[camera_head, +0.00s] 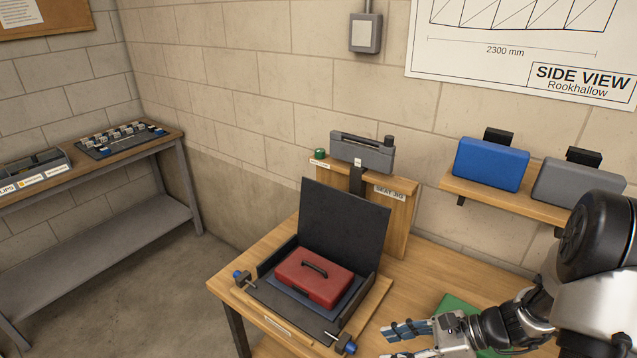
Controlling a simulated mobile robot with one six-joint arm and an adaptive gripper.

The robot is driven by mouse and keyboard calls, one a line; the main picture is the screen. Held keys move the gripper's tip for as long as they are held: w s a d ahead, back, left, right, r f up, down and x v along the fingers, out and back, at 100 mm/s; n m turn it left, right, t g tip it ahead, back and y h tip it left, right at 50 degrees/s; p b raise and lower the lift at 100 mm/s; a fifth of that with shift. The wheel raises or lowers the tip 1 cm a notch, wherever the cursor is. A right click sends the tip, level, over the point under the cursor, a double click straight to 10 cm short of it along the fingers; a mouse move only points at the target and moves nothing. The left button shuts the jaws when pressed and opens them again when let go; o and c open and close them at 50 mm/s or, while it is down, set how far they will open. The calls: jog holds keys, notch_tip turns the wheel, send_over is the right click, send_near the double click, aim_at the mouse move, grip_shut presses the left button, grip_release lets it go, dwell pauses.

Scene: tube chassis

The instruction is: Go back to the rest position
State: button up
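My gripper (384,343) is at the bottom of the head view, over the wooden table (412,277). Its two fingers are spread apart, and nothing shows between them. The lower finger is partly cut off by the frame edge. My arm comes in from the right side. A red case (314,278) with a black handle lies flat in a dark jig (292,310), left of my gripper and apart from it.
A black upright panel (343,222) stands behind the red case. Blue-knobbed clamps (345,343) sit at the jig's front. A green mat (452,304) lies near my gripper. A wall shelf (475,192) holds a blue case (491,164) and a grey case (575,186), close to my arm.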

jog(key=s+a+r+n+t+h, duration=0.2)
jog(key=s+r+n+h, duration=0.9)
jog(key=s+r+n, duration=0.6)
jog(key=shift+a+r+n, duration=0.45)
jog(key=shift+r+n, duration=1.15)
jog(key=shift+r, duration=0.25)
dwell(0.8)
